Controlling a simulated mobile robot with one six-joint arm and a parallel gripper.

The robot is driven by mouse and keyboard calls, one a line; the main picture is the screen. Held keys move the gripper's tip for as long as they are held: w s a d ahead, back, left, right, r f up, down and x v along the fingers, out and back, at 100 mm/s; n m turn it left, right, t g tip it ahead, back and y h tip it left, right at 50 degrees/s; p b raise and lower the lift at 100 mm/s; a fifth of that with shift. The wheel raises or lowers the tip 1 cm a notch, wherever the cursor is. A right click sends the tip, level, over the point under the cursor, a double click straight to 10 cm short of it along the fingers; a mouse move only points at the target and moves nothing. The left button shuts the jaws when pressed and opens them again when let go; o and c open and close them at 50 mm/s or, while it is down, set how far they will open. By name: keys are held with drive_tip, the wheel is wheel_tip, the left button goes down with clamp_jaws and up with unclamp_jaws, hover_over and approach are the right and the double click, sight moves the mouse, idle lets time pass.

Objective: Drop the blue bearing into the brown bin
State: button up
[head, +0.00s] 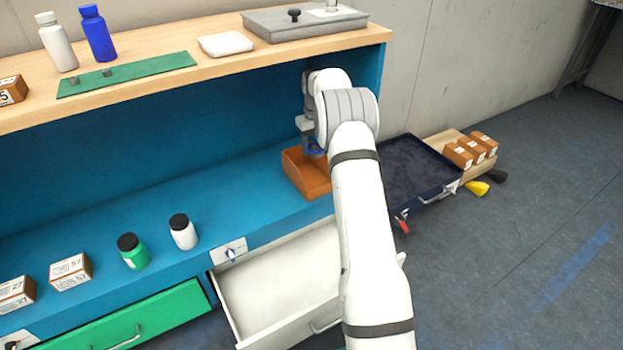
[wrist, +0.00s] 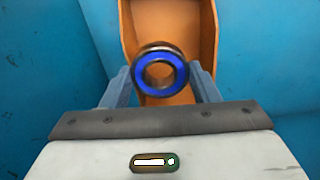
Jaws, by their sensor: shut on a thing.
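The blue bearing (wrist: 141,79) is a ring with a blue face and a dark metal rim. My gripper (wrist: 160,82) is shut on it, with one finger at each side, in the wrist view. The brown bin (wrist: 176,18) lies below and behind the bearing in that view, and the bearing hides part of it. In the head view the brown bin (head: 304,178) stands on the blue shelf, partly hidden by my arm. My gripper (head: 314,150) points down over the bin there, with a bit of the blue bearing (head: 316,153) showing at its tips.
An open white drawer (head: 280,283) juts out below the shelf. A dark open case (head: 415,165) lies to the right of my arm. A green bottle (head: 133,252) and a white bottle (head: 183,232) stand on the shelf to the left. The wooden upper shelf (head: 200,72) overhangs behind.

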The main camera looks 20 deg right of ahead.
wheel_tip(320, 180, down, 3)
drive_tip(key=shift+r+b, duration=0.15)
drive_tip(key=shift+b, duration=0.7)
drive_tip(key=o, duration=1.2)
